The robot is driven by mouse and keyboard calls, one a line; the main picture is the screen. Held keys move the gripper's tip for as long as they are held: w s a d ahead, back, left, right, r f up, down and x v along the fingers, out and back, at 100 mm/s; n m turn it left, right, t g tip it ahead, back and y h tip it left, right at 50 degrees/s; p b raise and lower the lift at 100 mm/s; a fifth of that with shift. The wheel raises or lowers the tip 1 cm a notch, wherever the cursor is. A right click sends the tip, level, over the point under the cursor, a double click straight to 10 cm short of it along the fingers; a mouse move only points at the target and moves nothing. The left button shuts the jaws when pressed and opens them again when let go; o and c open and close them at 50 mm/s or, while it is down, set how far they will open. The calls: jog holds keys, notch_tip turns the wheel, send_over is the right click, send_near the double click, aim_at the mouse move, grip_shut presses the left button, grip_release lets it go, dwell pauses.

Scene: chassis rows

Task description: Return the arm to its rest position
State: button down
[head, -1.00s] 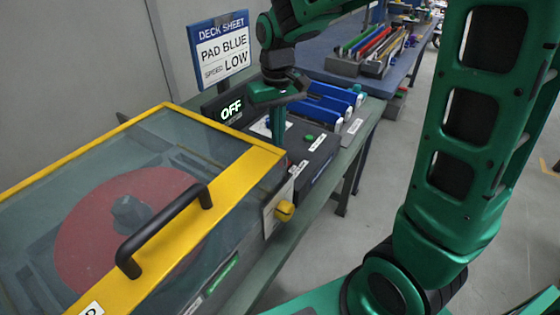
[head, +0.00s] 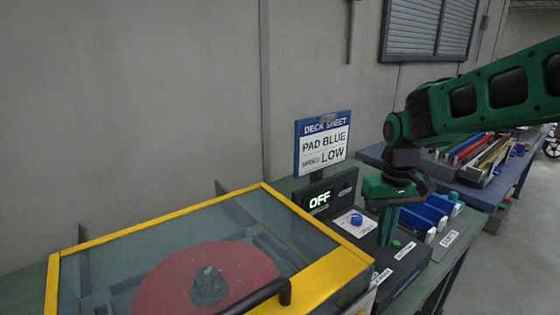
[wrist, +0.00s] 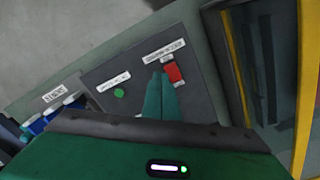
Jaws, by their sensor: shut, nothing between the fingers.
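My gripper (head: 388,226) points down over the dark control box in the head view, its green fingers together with nothing between them. In the wrist view the closed fingers of my gripper (wrist: 160,95) show against the control panel (wrist: 195,85), beside a red button (wrist: 173,72) and right of a green button (wrist: 119,93). I cannot tell how far the fingertips are above the panel. My green arm (head: 490,95) reaches in from the right of the head view, its upper link nearly level.
A yellow-framed clear lid (head: 330,262) with a black handle (head: 265,297) covers a red disc (head: 170,285). A display (head: 320,203) reads OFF. A blue knob (head: 356,219), blue-handled tools (head: 425,215) and a sign reading PAD BLUE, LOW (head: 324,145) are close by.

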jog(key=s+d+m, duration=0.2)
jog(key=s+d, duration=0.2)
jog(key=s, duration=0.3)
jog(key=s+d+f+m, duration=0.1)
jog(key=s+d+m, duration=0.1)
jog(key=s+d, duration=0.3)
jog(key=s+d+m, duration=0.2)
jog(key=s+d, duration=0.2)
jog(key=s, duration=0.6)
jog(key=shift+s+d+f, duration=0.2)
jog(key=shift+s+f, duration=0.05)
jog(key=shift+s, duration=0.15)
